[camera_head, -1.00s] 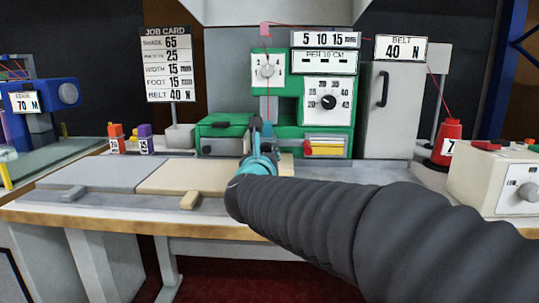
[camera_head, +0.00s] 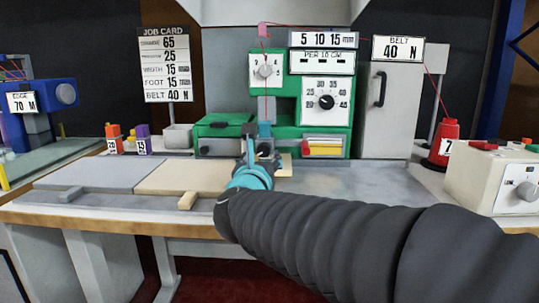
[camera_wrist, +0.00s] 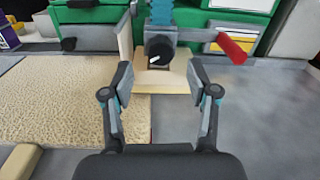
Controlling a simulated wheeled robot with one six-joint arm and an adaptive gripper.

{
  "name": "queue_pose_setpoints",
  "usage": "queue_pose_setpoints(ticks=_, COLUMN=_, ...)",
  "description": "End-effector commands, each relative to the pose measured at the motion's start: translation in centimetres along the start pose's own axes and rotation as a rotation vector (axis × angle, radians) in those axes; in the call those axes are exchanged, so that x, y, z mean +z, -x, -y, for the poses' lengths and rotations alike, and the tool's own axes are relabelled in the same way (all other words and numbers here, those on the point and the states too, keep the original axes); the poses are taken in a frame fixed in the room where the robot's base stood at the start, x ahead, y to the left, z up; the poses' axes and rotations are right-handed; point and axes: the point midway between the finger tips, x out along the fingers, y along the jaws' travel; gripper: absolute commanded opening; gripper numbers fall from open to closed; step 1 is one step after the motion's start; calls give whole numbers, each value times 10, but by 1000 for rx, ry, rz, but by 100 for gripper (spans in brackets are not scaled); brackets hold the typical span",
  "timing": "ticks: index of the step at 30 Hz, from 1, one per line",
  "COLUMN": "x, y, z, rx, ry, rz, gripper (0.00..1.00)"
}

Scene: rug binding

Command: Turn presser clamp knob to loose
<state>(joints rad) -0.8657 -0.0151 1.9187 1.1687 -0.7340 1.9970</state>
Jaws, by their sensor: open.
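A small black knob (camera_wrist: 158,48) with a white pointer line sits on the front of the sewing machine's presser, below a teal bar (camera_wrist: 163,12). I take it for the presser clamp knob; no label on it is readable. In the head view my gripper (camera_head: 250,152) is in front of the green machine (camera_head: 283,88) and partly hides the presser area.
A red-handled lever (camera_wrist: 232,47) sticks out right of the knob. A beige rug piece (camera_head: 180,178) and a grey one (camera_head: 88,174) lie on the table left. The grey tabletop (camera_head: 350,180) at right is clear. A red thread cone (camera_head: 445,140) stands farther right.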

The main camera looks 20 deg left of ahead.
Motion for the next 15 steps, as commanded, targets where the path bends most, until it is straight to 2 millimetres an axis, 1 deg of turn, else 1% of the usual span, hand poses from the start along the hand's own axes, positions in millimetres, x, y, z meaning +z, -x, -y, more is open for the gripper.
queue_pose_setpoints(ticks=1, x=1, y=12, z=0, rx=4, ry=-2, rz=0, gripper=59)
queue_pose_setpoints(ticks=6, x=0, y=44, z=0, rx=3, ry=-1, rz=1, gripper=59)
queue_pose_setpoints(ticks=9, x=1, y=57, z=-1, rx=3, ry=-2, rz=1, gripper=59)
queue_pose_setpoints(ticks=15, x=0, y=72, z=0, rx=2, ry=-1, rz=0, gripper=59)
